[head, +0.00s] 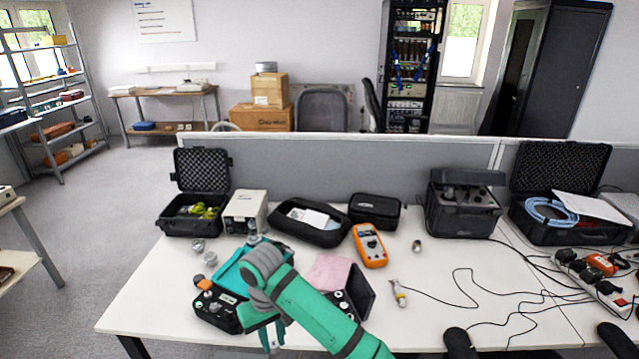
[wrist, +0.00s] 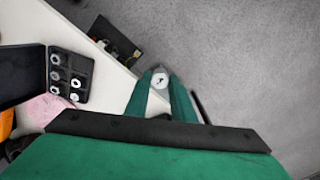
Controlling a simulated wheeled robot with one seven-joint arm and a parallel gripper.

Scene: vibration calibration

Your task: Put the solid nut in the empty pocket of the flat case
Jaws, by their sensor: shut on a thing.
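My gripper (head: 272,344) is low at the near edge of the table in the head view, to the left of the flat case. In the wrist view my gripper (wrist: 160,88) is shut on a pale, silvery nut (wrist: 160,77) at its fingertips, clear of the case. A dark mark shows on its face; I cannot tell whether it is a hole. The black flat case (wrist: 83,66) lies open at the left of the wrist view, with several nuts in its pockets and a dark, bare-looking pocket at its upper right. In the head view my arm partly hides the case (head: 366,291).
A pink cloth (head: 330,270) lies beside the case. A black control box (head: 213,309) stands left of my gripper. An orange multimeter (head: 369,245), a black pouch (head: 330,236) and a cabled tool (head: 399,292) lie farther back or right. Floor shows beyond the table edge.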

